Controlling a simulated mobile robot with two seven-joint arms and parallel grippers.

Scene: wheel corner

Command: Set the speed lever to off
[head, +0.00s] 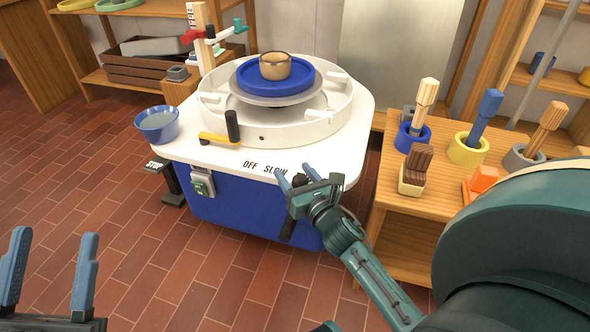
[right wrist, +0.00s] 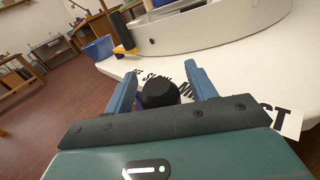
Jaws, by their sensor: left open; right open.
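The speed lever's black round knob (right wrist: 158,93) shows in the right wrist view, between the two blue fingers of my right gripper (right wrist: 160,72), with a gap visible on each side. In the head view my right gripper (head: 296,177) is open at the front edge of the white wheel table (head: 205,147), right of the printed words OFF and SLOW (head: 264,167). It hides the lever's exact setting and the labels further right. My left gripper (head: 48,270) is open and empty over the floor at lower left.
A yellow crank (head: 214,138) with a black handle stands on the table. A blue bowl (head: 157,124) sits at its left edge. A pot (head: 275,66) stands on the blue wheel disc (head: 248,76). A wooden side table (head: 400,180) with tools is close on the right.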

